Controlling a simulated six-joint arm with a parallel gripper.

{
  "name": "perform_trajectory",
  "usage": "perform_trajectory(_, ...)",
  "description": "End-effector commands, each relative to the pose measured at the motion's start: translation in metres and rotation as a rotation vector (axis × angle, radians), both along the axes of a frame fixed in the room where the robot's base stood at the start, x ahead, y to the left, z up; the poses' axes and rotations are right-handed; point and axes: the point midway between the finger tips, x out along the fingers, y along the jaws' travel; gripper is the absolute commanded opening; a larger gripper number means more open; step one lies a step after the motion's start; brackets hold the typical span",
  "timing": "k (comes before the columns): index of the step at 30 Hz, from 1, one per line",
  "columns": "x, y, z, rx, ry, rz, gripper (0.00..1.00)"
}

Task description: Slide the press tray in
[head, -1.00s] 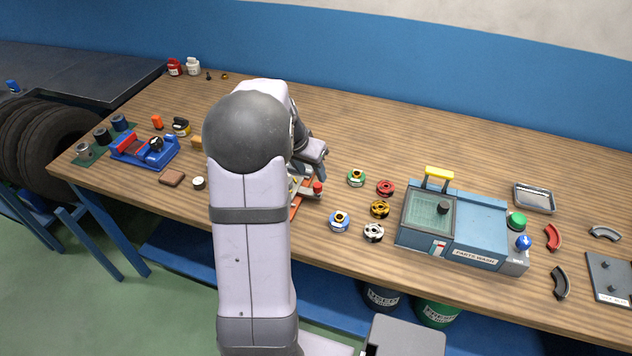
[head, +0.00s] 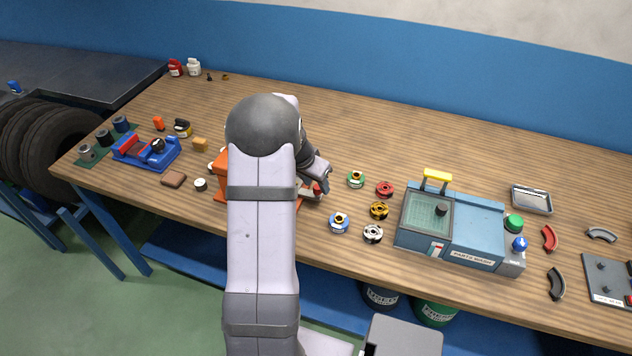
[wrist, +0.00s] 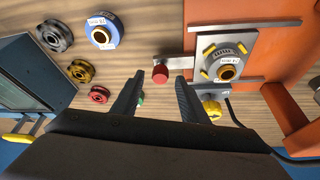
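The orange press (head: 220,178) stands mid-table, partly hidden by my arm in the head view; its orange frame (wrist: 285,45) fills the right of the wrist view. The metal press tray (wrist: 203,42) carries a grey and yellow ringed part with a bronze centre (wrist: 225,65). A bar extends left from the tray to a red knob (wrist: 160,74), which also shows in the head view (head: 316,189). My gripper (wrist: 160,82) is open, its fingers on either side of the knob's line. I cannot tell whether the knob is between the fingertips or just beyond them.
Several round parts, including a red one (head: 384,189) and a blue one (head: 339,222), lie right of the press. The parts washer (head: 478,230) stands farther right. A blue fixture (head: 146,152) is at left. The table behind the press is clear.

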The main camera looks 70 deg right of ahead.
Motion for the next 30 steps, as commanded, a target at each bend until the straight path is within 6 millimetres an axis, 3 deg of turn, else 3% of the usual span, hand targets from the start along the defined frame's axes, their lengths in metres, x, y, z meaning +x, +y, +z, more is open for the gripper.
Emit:
perform_trajectory(13, -0.001, -0.003, -0.009, 0.000, -0.001, -0.001, 0.40)
perform_trajectory(18, -0.001, -0.003, -0.008, 0.000, -0.001, -0.001, 0.02)
perform_trajectory(25, 0.006, -0.004, -0.010, -0.001, -0.001, 0.003, 0.00)
perform_trajectory(30, 0.042, -0.004, -0.014, -0.005, -0.002, 0.007, 0.00)
